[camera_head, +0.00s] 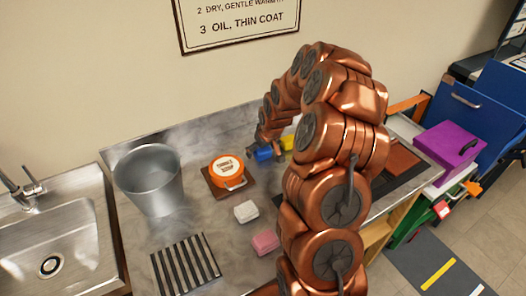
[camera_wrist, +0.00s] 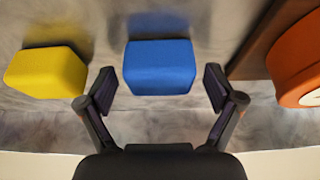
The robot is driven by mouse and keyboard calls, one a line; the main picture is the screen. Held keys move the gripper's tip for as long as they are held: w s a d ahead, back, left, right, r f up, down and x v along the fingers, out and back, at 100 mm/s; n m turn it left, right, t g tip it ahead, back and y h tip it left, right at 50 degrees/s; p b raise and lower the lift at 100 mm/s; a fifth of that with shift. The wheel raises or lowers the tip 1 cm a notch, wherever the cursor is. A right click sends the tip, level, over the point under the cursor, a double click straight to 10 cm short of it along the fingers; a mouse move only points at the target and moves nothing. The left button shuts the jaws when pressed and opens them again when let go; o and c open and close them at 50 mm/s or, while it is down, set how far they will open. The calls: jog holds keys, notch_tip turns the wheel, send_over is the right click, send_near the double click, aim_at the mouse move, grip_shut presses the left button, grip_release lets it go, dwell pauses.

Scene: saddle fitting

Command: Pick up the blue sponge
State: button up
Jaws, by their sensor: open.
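The blue sponge (camera_wrist: 159,67) is a small block on the grey metal counter. In the wrist view it lies between the two spread fingers of my gripper (camera_wrist: 161,90), with a gap on each side. In the head view the blue sponge (camera_head: 263,155) shows just left of my arm, partly covered by my gripper (camera_head: 262,143). My gripper is open and holds nothing.
A yellow sponge (camera_wrist: 45,72) lies left of the blue one in the wrist view. An orange tin (camera_head: 226,171) stands on a brown board (camera_head: 216,190). A white block (camera_head: 246,211), a pink block (camera_head: 265,242) and a metal bucket (camera_head: 150,182) are nearby.

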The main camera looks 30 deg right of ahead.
jog(key=shift+c, duration=0.2)
jog(key=c, duration=1.1)
jog(key=shift+r, duration=0.1)
notch_tip(320, 180, up, 9)
jog(key=b, duration=0.3)
jog(key=shift+r, duration=0.4)
jog(key=o, duration=0.4)
jog(key=c, duration=0.4)
